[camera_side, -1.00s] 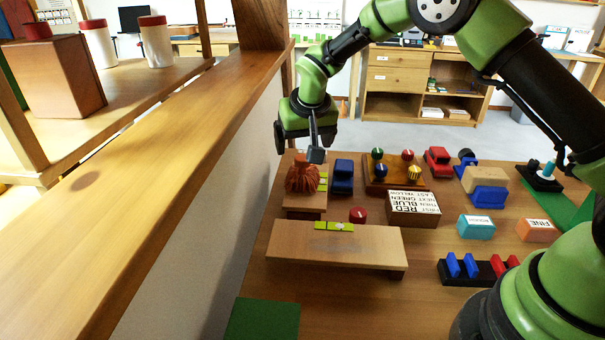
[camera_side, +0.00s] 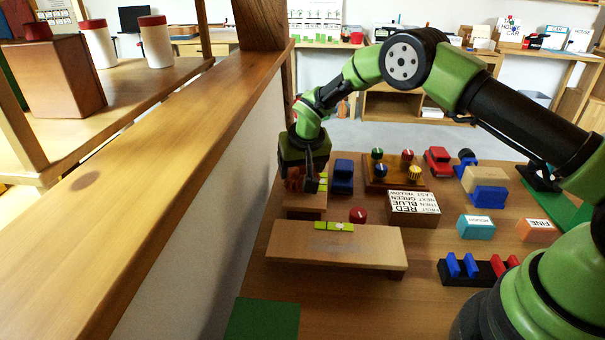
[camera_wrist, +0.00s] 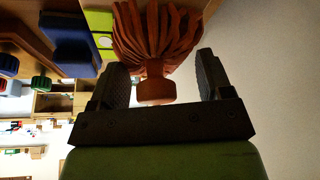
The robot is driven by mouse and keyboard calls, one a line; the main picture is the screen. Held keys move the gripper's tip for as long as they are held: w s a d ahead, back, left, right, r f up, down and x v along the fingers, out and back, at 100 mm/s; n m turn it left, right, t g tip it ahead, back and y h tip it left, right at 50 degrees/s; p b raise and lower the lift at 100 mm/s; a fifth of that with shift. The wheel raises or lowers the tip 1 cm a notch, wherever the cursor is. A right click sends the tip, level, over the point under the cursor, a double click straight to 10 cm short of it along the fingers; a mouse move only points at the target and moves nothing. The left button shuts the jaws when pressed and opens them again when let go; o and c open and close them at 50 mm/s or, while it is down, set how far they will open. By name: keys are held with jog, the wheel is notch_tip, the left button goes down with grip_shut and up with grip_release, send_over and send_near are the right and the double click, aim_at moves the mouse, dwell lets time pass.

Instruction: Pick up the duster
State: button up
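The fingers are apart, with a visible gap on each side of the knob. In the side view the duster (camera_side: 294,181) is on a small wooden block (camera_side: 305,204) and is mostly hidden by my gripper (camera_side: 312,178), which is lowered over it.
A blue toy car (camera_side: 342,177) stands close right of the duster. A raised wooden plank (camera_side: 370,245) with a green level (camera_side: 334,226) lies in front. A red knob (camera_side: 357,215) and a lettered box (camera_side: 413,207) are nearby. A wall with a wooden ledge (camera_side: 190,135) runs along the left.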

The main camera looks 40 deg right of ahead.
jog(key=c, duration=0.5)
jog(key=shift+r, duration=0.3)
jog(key=shift+c, duration=0.8)
jog(key=shift+r, duration=0.55)
jog(key=c, duration=0.5)
notch_tip(320, 180, up, 8)
jog(key=shift+f, duration=0.2)
grip_shut()
jog(key=shift+r, duration=0.4)
